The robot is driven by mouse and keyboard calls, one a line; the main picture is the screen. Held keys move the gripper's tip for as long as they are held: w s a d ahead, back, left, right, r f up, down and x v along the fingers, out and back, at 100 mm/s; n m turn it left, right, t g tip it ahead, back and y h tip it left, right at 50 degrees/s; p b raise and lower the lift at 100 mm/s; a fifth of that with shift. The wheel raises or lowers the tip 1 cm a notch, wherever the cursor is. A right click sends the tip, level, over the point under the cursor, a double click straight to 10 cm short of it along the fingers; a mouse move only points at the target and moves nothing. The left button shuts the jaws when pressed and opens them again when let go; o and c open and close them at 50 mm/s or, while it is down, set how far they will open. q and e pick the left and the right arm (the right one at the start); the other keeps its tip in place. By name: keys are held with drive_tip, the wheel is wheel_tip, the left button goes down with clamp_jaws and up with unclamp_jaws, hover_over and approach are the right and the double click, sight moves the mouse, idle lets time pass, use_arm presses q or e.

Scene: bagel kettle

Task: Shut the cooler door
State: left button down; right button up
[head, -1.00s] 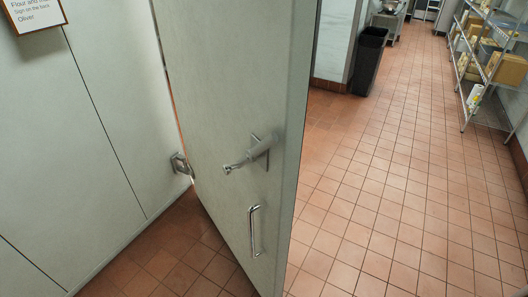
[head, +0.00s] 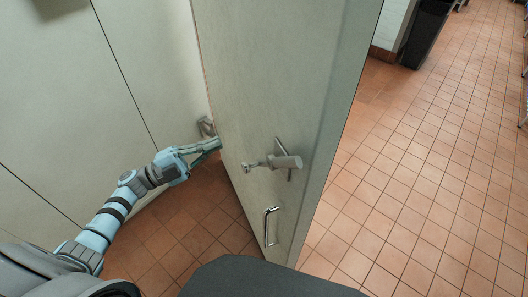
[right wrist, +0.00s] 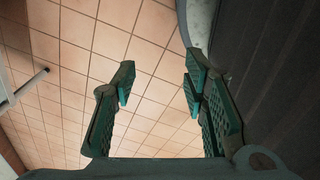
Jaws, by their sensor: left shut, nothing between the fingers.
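The cooler door (head: 275,80) is a tall pale grey-green panel in the head view, standing ajar at an angle to the wall. It carries a metal latch (head: 285,163) with a lever and, below, a D-shaped pull handle (head: 268,226). A metal catch (head: 206,127) sits on the wall left of the door's near-left edge. My left gripper (head: 217,144) is shut and empty, its tips close to that edge, just below the catch; I cannot tell whether they touch. My right gripper (right wrist: 160,78) is open and empty above the tiled floor in the right wrist view.
The pale panelled wall (head: 60,100) fills the left. Red-brown floor tiles (head: 430,170) lie open to the right of the door. A black bin (head: 428,32) stands at the back right. A dark surface runs along the right of the right wrist view.

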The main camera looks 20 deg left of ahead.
use_arm(q)
drive_tip(key=s+d+r+m+g+h+p, duration=0.2)
drive_tip(key=s+d+r+m+g, duration=0.3)
drive_tip(key=s+r+m+g, duration=0.7)
drive_tip(key=w+d+f+m+g+p, duration=0.1)
drive_tip(key=w+d, duration=0.1)
drive_tip(key=d, duration=0.3)
drive_tip(key=w+d+f+g+p, duration=0.1)
drive_tip(key=w+d+f+p, duration=0.1)
drive_tip(key=d, duration=0.4)
drive_tip(key=shift+d+m+p, duration=0.25)
drive_tip(key=shift+m+p, duration=0.05)
drive_tip(key=shift+m, duration=0.1)
use_arm(e)
wheel_tip(320, 180, up, 7)
drive_tip(key=w, duration=0.1)
drive_tip(key=shift+w+f, duration=0.15)
